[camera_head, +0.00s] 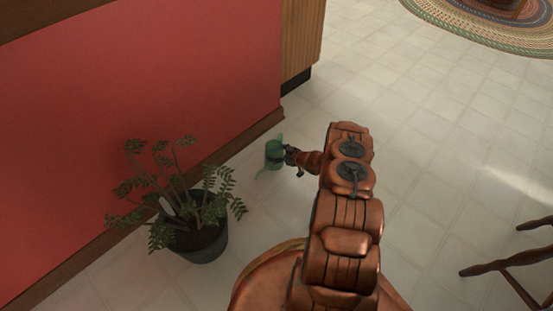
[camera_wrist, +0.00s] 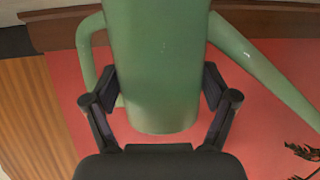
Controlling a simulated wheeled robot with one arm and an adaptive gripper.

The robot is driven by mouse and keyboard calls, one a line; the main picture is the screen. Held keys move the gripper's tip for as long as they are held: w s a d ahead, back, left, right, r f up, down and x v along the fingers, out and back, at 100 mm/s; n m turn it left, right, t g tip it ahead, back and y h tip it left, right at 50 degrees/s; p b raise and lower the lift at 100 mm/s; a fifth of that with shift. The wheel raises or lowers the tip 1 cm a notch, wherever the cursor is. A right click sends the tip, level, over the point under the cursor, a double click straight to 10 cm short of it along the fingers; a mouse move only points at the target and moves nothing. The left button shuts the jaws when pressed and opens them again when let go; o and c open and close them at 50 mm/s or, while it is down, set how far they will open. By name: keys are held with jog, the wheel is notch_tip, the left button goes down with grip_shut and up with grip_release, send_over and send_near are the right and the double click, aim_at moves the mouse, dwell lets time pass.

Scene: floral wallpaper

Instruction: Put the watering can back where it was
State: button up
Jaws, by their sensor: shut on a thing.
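The watering can is green, with a handle loop on one side and a long spout on the other. In the wrist view the watering can (camera_wrist: 158,60) fills the top middle, between the two dark fingers of my gripper (camera_wrist: 160,95). My gripper is shut on its body. In the head view the watering can (camera_head: 273,154) is small, near the foot of the red wall, to the right of the potted plant. My gripper (camera_head: 288,155) reaches it from the right. I cannot tell whether the can touches the floor.
A potted plant (camera_head: 205,240) stands on the floor by the red wall (camera_head: 150,90). A wood-panelled corner (camera_head: 302,45) is beyond the can. A dark wooden chair (camera_head: 515,265) is at the right, and a braided rug (camera_head: 470,32) lies at the far right. The tiled floor between is clear.

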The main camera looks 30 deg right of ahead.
aim_at(276, 157)
notch_tip(276, 157, down, 4)
jog(key=shift+d+r+b, duration=0.1)
jog(key=shift+r+b, duration=0.1)
jog(key=shift+b, duration=0.6)
jog(key=o, duration=1.6)
